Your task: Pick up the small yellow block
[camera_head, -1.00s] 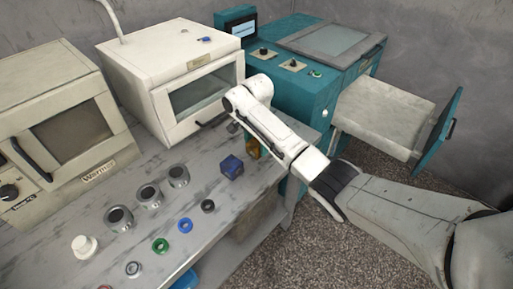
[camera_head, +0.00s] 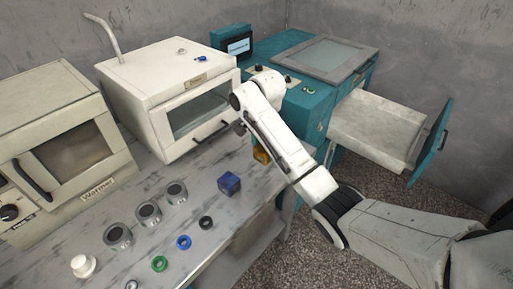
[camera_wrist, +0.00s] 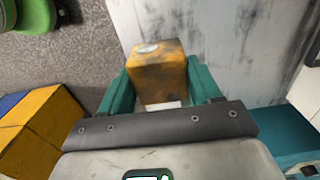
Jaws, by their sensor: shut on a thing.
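The small yellow block (camera_wrist: 160,72) is between the teal fingers of my gripper (camera_wrist: 160,90) in the wrist view. My gripper is shut on it. In the head view the yellow block (camera_head: 260,155) shows beside my arm, which partly covers it, near the right end of the bench. My gripper's fingers are mostly hidden there. A larger block with yellow and blue faces (camera_wrist: 38,128) is at the left of the wrist view, apart from the held block. A blue block (camera_head: 229,183) sits on the bench in the head view.
Rings and round parts (camera_head: 148,212) stand on the grey bench (camera_head: 195,240). A white oven (camera_head: 175,95) and a beige oven (camera_head: 65,140) stand behind. A teal machine (camera_head: 312,100) with an open drawer (camera_head: 385,130) is at the right.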

